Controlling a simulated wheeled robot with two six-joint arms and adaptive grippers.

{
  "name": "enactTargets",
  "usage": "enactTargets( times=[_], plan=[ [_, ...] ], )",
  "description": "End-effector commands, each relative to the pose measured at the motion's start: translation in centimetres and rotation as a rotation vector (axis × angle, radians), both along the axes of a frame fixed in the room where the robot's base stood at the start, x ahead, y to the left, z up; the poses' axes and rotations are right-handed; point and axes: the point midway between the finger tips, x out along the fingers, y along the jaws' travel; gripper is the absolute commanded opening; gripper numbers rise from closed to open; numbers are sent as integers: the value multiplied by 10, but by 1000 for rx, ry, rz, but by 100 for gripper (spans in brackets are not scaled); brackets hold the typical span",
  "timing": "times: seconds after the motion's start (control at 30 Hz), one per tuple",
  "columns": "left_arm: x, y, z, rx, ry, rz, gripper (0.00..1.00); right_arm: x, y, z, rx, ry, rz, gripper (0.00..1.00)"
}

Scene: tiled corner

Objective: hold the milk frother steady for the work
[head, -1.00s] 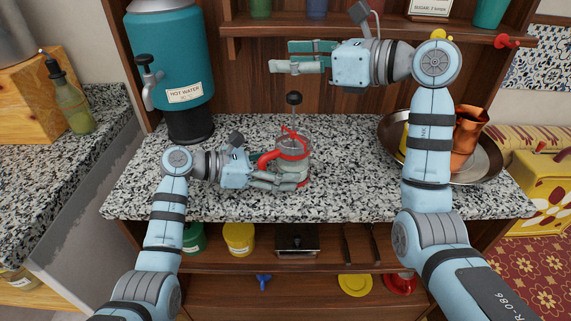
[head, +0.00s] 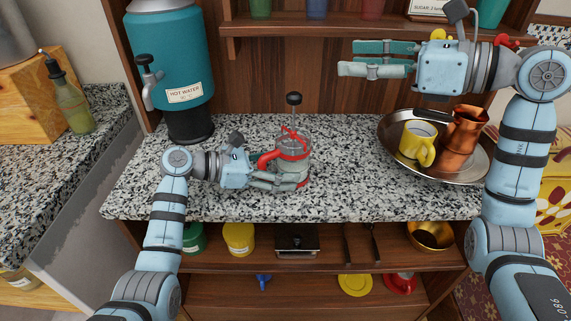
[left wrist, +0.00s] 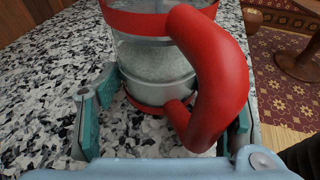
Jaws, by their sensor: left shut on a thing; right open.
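The milk frother (head: 293,150) is a clear jar with red bands, a red handle and a plunger with a dark knob. It stands upright on the speckled counter (head: 345,180). My left gripper (head: 275,180) is shut on its lower part. In the left wrist view the frother (left wrist: 155,70) sits between the two fingers, with its red handle nearest the camera. The far side of the jar is hidden there. My right gripper (head: 364,59) is open and empty, raised above the counter at the right, well apart from the frother.
A round metal tray (head: 395,162) at the right holds a yellow cup (head: 417,145) and a copper pot (head: 464,132). A teal hot water dispenser (head: 172,60) stands at back left. A shelf (head: 350,45) runs above the counter. The counter between frother and tray is clear.

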Motion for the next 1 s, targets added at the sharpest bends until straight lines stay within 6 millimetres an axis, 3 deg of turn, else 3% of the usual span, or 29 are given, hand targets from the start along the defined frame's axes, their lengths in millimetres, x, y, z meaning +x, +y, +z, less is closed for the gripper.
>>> enactTargets(
  times=[0.17, 0.2, 0.3, 0.7, 0.87, 1.0],
  plan=[
    [0, 0, 0, 0, 0, 1, 46, 0, 0, 0, 0, 0, 0, 47],
    [0, 0, 0, 0, 0, 1, 68, 0, 0, 0, 0, 0, 0, 47],
    [0, 0, 0, 0, 0, 1, 84, 0, 0, 0, 0, 0, 0, 47],
    [-1, 6, 2, 0, -1, 2, 86, 0, 0, 0, 0, 0, 0, 47],
    [-10, 37, 11, 3, -2, 4, 86, 0, 0, 0, 0, 0, 0, 47],
    [-21, 74, 22, 5, -1, 4, 86, 0, 0, 0, 0, 0, 0, 47]
  ],
)
